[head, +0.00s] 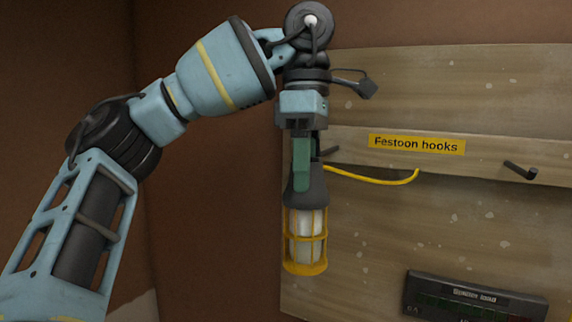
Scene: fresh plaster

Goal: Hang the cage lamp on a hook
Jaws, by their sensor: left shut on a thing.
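The cage lamp (305,240) hangs below my left gripper (303,150), with its yellow cage at the bottom and a dark collar above. My left gripper points down and is shut on the lamp's upper part, where a green piece shows between or in front of the fingers. A yellow cable (385,181) runs from the lamp to the right. One dark hook (330,151) shows just right of the gripper, partly hidden by it. Another hook (520,170) is bare at the right of the rail. I cannot tell whether the lamp touches the near hook. My right gripper is out of view.
A wooden board (440,95) with pale plaster spots carries the rail and a yellow "Festoon hooks" label (417,144). A dark box with a label (475,297) sits at the lower right. The brown wall (215,210) is bare left of the lamp.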

